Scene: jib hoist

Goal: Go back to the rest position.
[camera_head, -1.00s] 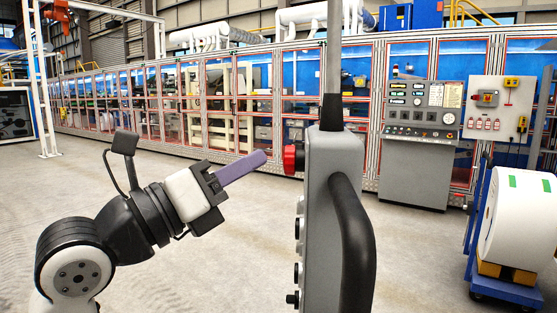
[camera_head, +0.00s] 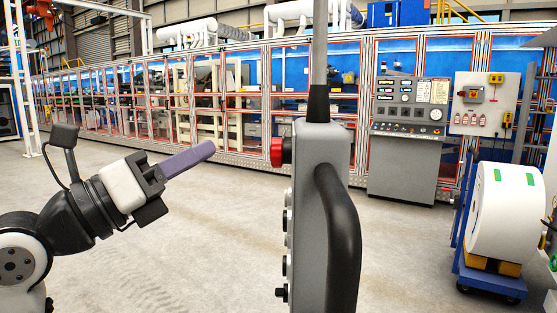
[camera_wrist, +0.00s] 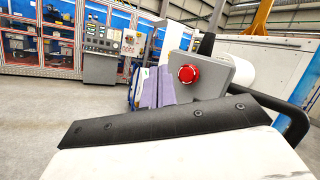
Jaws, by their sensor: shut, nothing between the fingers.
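My gripper (camera_head: 188,159) is at the left of the head view, its purple fingers shut together with nothing between them. The fingers point right and slightly up, toward a grey hanging control pendant (camera_head: 322,160), with a clear gap between. The pendant has a red mushroom button (camera_head: 280,152), several black buttons on its edge and a black curved handle (camera_head: 342,240). In the wrist view my purple fingers (camera_wrist: 158,88) show just left of the red button (camera_wrist: 188,74) on the grey box. The pendant's lower end is cut off in the head view.
A long glazed machine line (camera_head: 230,95) runs along the back. A grey control console (camera_head: 406,135) stands at the back right. A large white roll (camera_head: 508,212) rests on a blue cart (camera_head: 490,284) at the right. The floor between my arm and the machine line is open.

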